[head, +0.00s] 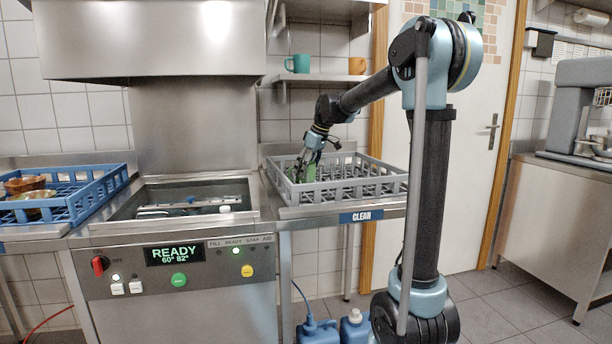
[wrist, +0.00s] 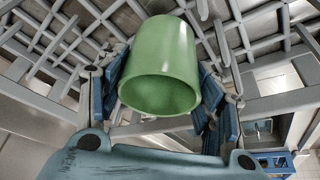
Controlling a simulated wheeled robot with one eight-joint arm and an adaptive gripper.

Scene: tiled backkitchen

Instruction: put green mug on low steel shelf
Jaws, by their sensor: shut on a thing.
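The green mug (wrist: 160,65) fills the middle of the wrist view, its open mouth towards the camera, with a blue-padded finger on each side of it. In the head view the green mug (head: 301,173) is a small patch, partly hidden by my gripper (head: 306,165), at the left part of the grey rack (head: 340,196). My gripper is shut on the mug. I cannot tell whether the mug still touches the rack floor. The low steel shelf (head: 335,78) is on the wall above the rack.
A teal mug (head: 298,63) and an orange mug (head: 357,66) stand on that shelf, with a gap between them. Another shelf is higher up. The steel dishwasher hood (head: 160,40) is at the left. A blue rack (head: 85,203) with brown bowls stands at far left.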

